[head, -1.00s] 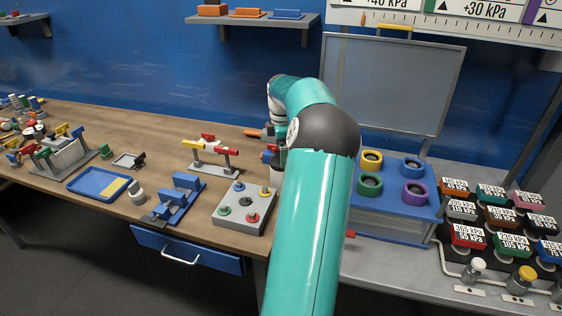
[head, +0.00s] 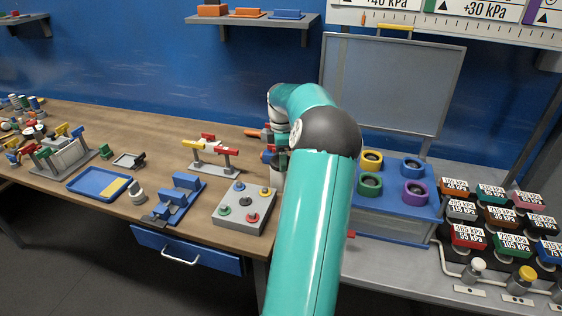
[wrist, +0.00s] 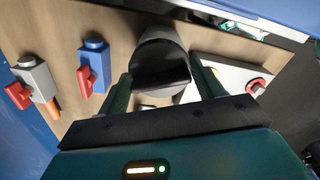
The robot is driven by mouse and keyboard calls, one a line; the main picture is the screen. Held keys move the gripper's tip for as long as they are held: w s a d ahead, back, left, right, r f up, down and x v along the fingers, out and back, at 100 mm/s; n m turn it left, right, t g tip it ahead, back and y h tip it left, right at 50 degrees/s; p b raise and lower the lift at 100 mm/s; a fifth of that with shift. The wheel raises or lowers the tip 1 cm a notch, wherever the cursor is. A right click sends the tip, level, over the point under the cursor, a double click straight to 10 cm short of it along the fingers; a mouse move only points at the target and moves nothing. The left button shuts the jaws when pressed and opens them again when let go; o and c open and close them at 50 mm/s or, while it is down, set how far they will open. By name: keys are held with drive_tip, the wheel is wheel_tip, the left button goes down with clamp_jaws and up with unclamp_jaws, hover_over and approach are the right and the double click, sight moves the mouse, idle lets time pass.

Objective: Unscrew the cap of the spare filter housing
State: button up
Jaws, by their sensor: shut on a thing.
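In the wrist view my gripper (wrist: 162,76) is shut on a dark grey, rounded piece, which looks like the cap (wrist: 160,62) of the spare filter housing. One green finger lies on each side of it. The housing body under the cap is mostly hidden by the cap and my gripper.
A blue valve block with a red handle (wrist: 92,65) and a grey one (wrist: 36,78) stand left in the wrist view. A button box (head: 245,207) stands close left of my arm in the head view. A blue box with colored rings (head: 400,222) stands to the right.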

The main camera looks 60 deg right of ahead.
drive_tip(key=n, duration=0.5)
drive_tip(key=shift+n, duration=0.4)
drive_tip(key=shift+c, duration=0.2)
drive_tip(key=shift+n, duration=0.4)
drive_tip(key=n, duration=0.5)
drive_tip(key=shift+n, duration=0.8)
drive_tip(key=shift+r, duration=3.05)
drive_tip(key=shift+r, duration=0.1)
